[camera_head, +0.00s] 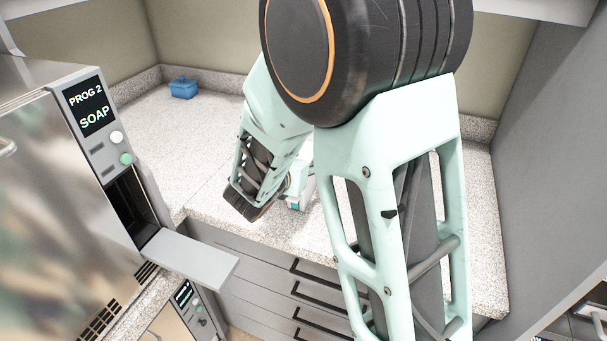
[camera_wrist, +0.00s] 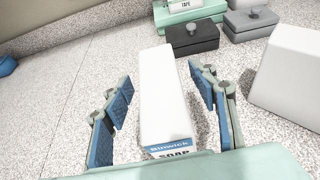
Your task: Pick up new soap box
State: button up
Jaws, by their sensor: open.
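The soap box (camera_wrist: 165,90) is a tall white carton with a blue band and "SOAP" lettering on its near end. In the wrist view it stands on the speckled counter between the two blue-padded fingers of my gripper (camera_wrist: 161,78). The gripper is open, with one finger on each side of the box. A gap shows on both sides, so the pads appear apart from it. The lower end of the box is cut off by my gripper's body. In the head view my arm hides most of the gripper and the box.
A white block (camera_wrist: 288,75) stands close on the right. Grey lidded boxes (camera_wrist: 192,38) and a pale green box (camera_wrist: 188,12) labelled "TAPE" are behind. A blue container (camera_head: 183,88) sits at the back left. A machine's flap (camera_head: 190,258) is open under a "SOAP" display (camera_head: 93,113).

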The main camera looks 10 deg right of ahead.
jog(key=shift+c, duration=0.6)
grip_shut()
jog(key=shift+r, duration=0.1)
